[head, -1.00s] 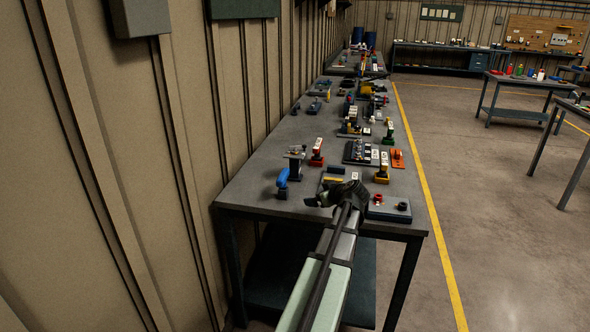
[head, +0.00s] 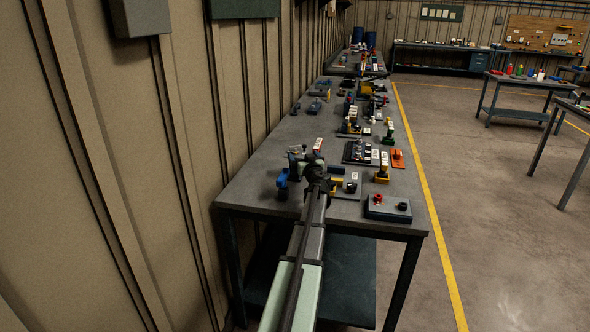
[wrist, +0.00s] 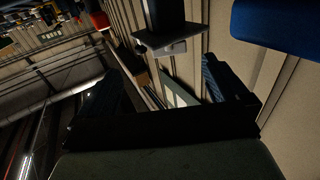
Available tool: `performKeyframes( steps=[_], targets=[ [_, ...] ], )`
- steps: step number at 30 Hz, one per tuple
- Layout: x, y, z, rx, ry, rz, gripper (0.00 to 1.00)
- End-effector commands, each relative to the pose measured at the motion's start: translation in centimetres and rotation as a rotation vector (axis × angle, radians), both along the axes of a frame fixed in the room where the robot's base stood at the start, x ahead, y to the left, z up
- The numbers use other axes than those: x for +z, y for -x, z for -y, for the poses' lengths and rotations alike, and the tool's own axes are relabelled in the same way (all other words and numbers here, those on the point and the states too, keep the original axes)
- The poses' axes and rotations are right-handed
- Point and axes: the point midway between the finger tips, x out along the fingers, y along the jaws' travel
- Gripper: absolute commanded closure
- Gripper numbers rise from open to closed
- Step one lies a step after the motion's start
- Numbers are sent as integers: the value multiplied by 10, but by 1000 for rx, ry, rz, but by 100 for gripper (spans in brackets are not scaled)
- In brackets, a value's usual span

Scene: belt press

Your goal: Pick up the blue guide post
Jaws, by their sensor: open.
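A blue upright piece (head: 282,181), which I take for the blue guide post, stands at the near left of the bench, partly hidden by my gripper. In the wrist view, a large rounded blue form (wrist: 275,25) at the top right looks like the same piece. My gripper (head: 302,166) is over the near part of the bench, just right of the blue piece. In the wrist view my gripper (wrist: 165,92) is open, its dark fingers apart with nothing between them. The blue piece is outside the fingers.
A dark post with a grey plate (wrist: 168,40) is close ahead in the wrist view. A grey box with a red button (head: 388,208) is at the near right of the bench (head: 250,196). Several fixtures stand farther back. The wall (head: 150,200) runs along the left.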

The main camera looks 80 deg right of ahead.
Motion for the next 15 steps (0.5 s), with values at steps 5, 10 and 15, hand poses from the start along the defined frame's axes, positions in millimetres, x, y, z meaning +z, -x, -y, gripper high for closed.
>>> performKeyframes(
  steps=[5,10,15],
  targets=[
    [0,-15,33,0,0,0,0],
    [0,-24,47,1,0,0,0],
    [1,-27,52,0,0,-1,0]
  ],
)
